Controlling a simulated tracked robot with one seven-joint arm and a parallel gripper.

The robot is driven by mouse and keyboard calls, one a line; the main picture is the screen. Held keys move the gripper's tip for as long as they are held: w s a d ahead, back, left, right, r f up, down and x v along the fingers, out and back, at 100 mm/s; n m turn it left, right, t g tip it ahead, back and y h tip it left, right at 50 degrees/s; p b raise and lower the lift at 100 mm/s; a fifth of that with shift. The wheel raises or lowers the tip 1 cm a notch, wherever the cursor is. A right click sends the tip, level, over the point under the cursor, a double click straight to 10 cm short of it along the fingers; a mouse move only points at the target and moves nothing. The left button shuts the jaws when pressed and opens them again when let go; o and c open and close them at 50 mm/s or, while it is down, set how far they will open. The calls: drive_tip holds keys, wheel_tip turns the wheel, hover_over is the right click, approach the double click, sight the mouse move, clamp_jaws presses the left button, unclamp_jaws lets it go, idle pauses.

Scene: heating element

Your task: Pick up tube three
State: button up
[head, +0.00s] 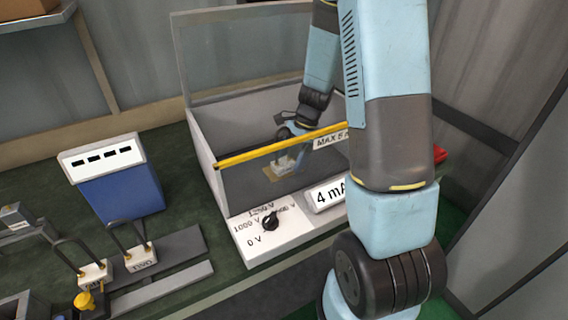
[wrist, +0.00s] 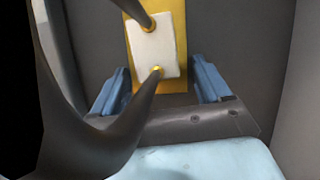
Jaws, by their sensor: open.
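My gripper (head: 290,132) is inside the grey open-topped box, over a tube with a white block (head: 285,164). In the wrist view my gripper (wrist: 160,66) has its two blue fingers apart, one on each side of the white block (wrist: 153,50). The block has gold contacts and a dark curved tube, and lies over a yellow plate (wrist: 172,86). I see no clear contact between fingers and block. Its label is not visible, so I cannot tell whether it is tube three. My arm hides part of the box.
The box (head: 205,155) has a yellow-edged front panel and a raised clear lid. A voltage dial (head: 269,222) and a "4 mA" display (head: 327,196) are in front. Two more tubes (head: 95,271) (head: 141,258) stand left, near a blue meter (head: 120,192).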

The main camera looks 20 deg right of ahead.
drive_tip(key=shift+f, duration=0.15)
drive_tip(key=c, duration=1.3)
drive_tip(key=shift+o, duration=0.2)
